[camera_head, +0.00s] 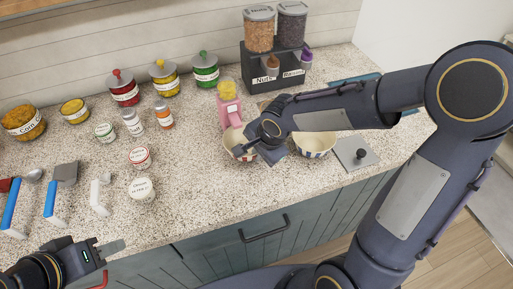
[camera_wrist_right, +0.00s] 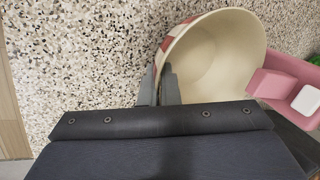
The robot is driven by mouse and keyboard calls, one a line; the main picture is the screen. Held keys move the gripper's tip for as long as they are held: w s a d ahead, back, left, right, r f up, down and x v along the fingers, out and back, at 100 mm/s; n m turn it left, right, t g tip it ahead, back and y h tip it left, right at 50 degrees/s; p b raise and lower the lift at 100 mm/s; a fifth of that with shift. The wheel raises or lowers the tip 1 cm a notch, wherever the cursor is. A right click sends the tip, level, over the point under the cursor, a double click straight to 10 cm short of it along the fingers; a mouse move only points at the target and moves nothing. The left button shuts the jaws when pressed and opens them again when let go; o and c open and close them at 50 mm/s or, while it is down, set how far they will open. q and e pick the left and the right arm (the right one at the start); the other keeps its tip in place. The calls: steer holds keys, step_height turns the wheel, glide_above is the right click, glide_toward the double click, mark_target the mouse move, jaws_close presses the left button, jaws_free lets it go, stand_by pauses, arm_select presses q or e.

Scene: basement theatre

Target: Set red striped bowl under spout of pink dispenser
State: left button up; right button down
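The red striped bowl (camera_head: 238,143), cream inside, is in front of the pink dispenser (camera_head: 229,108) on the counter, partly hidden by my right gripper. In the right wrist view the bowl (camera_wrist_right: 215,55) shows its red and white checked outer wall, with the pink dispenser (camera_wrist_right: 285,80) to its right. My right gripper (camera_head: 256,150) is at the bowl's near right side; in the wrist view its fingers (camera_wrist_right: 159,88) are close on either side of the rim. My left gripper (camera_head: 118,246) is away at the counter's front edge, with no object visible in it; its finger gap is unclear.
A blue striped bowl (camera_head: 315,144) stands just right of my right gripper. A grey plate with a knob (camera_head: 354,154) lies further right. A cereal dispenser (camera_head: 275,62) stands behind. Several jars and utensils fill the left. The counter's front middle is clear.

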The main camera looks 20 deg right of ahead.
steer(key=shift+w+a+f, duration=0.1)
steer(key=shift+w+a, duration=0.05)
steer(key=shift+a, duration=0.2)
steer(key=c, duration=2.1)
jaws_free()
steer(key=shift+w+f, duration=0.1)
steer(key=o, duration=0.4)
steer(key=shift+d, duration=0.1)
steer(key=shift+d+r, duration=0.1)
steer(key=shift+r, duration=0.5)
steer(key=v, duration=1.1)
steer(key=s+d+n, duration=0.1)
steer(key=s+n, duration=0.3)
steer(key=s, duration=0.1)
steer(key=s+d+f+n+t+y, duration=0.1)
steer(key=s+n, duration=0.2)
steer(key=s, duration=0.3)
steer(key=s+d+n+y, duration=0.1)
steer(key=s+d+n, duration=0.1)
steer(key=s+n, duration=0.2)
steer(key=shift+s+f+n+t, duration=0.2)
steer(key=shift+s+n+t, duration=0.15)
steer(key=shift+s, duration=0.4)
